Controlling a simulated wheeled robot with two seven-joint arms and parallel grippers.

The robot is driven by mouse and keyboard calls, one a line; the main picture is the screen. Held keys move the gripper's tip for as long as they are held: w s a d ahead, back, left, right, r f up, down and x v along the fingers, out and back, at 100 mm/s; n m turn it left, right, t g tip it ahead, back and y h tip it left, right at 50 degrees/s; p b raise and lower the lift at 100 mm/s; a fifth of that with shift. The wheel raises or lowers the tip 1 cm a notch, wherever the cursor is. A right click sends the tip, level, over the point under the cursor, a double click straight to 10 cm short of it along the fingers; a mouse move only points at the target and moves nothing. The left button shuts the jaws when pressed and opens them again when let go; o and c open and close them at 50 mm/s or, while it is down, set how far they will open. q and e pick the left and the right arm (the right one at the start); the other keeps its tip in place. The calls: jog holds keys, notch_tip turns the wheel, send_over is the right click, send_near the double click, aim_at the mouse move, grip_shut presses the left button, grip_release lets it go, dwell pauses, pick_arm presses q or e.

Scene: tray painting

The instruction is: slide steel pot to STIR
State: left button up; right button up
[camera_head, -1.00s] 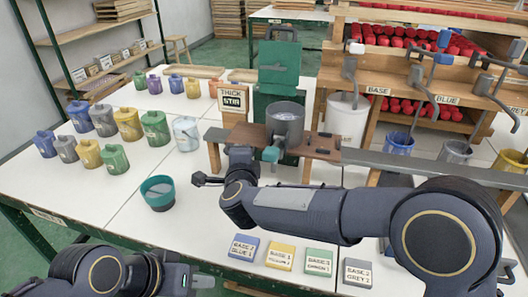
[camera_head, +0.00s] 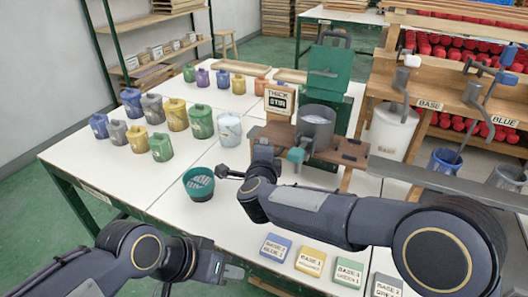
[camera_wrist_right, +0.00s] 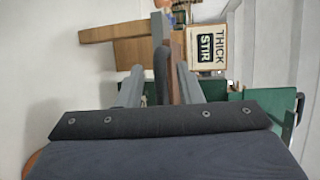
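The steel pot (camera_head: 315,125), a grey cylinder, stands upright on the brown wooden stand (camera_head: 352,152) in front of a green box-shaped unit. The THICK STIR sign (camera_head: 278,102) is just left of it and shows sideways in the right wrist view (camera_wrist_right: 206,48). My right gripper (camera_head: 263,152) is left of and nearer than the pot, partly hidden by its wrist. In the wrist view its two grey fingers (camera_wrist_right: 160,88) are apart, with a dark bar between them that I cannot identify. My left gripper (camera_head: 232,271) is low at the front; its finger gap is unclear.
A teal bowl (camera_head: 199,184) sits left of my right wrist. Several coloured jugs (camera_head: 176,114) stand at the left. Labelled tiles (camera_head: 311,261) lie along the front edge. A white bucket (camera_head: 392,130) and dispensers are at the right. White tabletop is clear around the bowl.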

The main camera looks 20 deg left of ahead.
jog(key=shift+d, duration=0.1)
jog(key=v, duration=0.7)
jog(key=shift+s+d, duration=0.2)
jog(key=shift+s, duration=0.1)
